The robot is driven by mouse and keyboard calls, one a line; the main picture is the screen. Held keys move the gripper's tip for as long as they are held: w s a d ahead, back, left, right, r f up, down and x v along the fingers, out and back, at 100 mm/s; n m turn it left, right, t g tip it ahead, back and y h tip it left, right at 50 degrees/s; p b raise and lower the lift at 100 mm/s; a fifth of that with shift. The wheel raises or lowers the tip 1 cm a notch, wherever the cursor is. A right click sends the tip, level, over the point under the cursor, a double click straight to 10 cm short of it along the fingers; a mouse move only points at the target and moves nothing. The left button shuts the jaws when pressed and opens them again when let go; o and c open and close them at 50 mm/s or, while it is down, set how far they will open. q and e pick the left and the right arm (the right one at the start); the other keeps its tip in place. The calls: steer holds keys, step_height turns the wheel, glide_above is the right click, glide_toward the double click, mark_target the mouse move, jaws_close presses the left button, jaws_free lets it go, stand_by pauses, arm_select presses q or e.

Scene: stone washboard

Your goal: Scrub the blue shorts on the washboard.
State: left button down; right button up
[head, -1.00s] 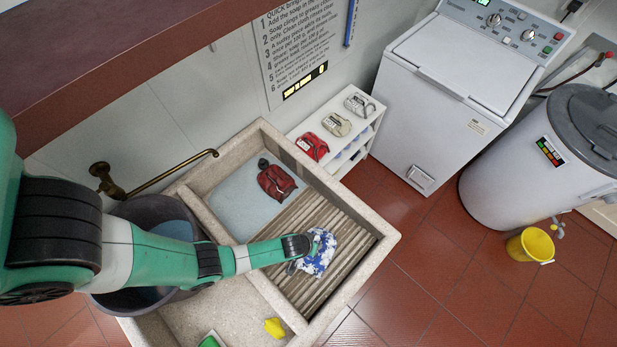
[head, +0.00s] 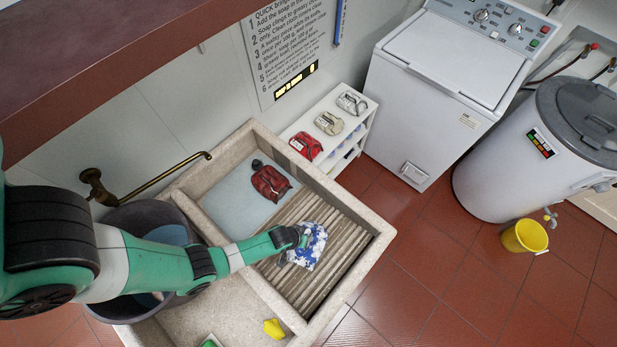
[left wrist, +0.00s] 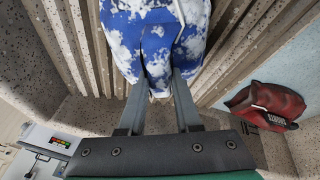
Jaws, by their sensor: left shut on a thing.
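The blue shorts (head: 309,251) with white patches lie bunched on the ridged stone washboard (head: 327,220), in the right part of the stone sink. My left gripper (head: 303,238) reaches down over the washboard and is shut on the shorts. In the left wrist view, its two fingers (left wrist: 158,90) pinch the near edge of the shorts (left wrist: 155,40), which rest across the ridges (left wrist: 238,45). Part of the shorts is hidden by my gripper in the head view. My right gripper does not show.
A white shelf (head: 345,140) stands behind the sink.

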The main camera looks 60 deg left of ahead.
arm_select(q)
steer(key=shift+s+a+f+b, duration=0.1)
steer(key=shift+s+a+f, duration=0.15)
steer(key=shift+s+a, duration=0.6)
steer(key=shift+s+a+f+b, duration=0.1)
steer(key=shift+s+a+f, duration=0.25)
steer(key=shift+a, duration=1)
steer(key=shift+s+a+f+b, duration=0.15)
steer(key=shift+s+a, duration=0.5)
steer(key=shift+a, duration=0.45)
steer(key=shift+w+r, duration=0.1)
steer(key=shift+r, duration=0.05)
step_height(320, 180, up, 9)
steer(key=p, duration=0.9)
steer(key=shift+w, duration=0.1)
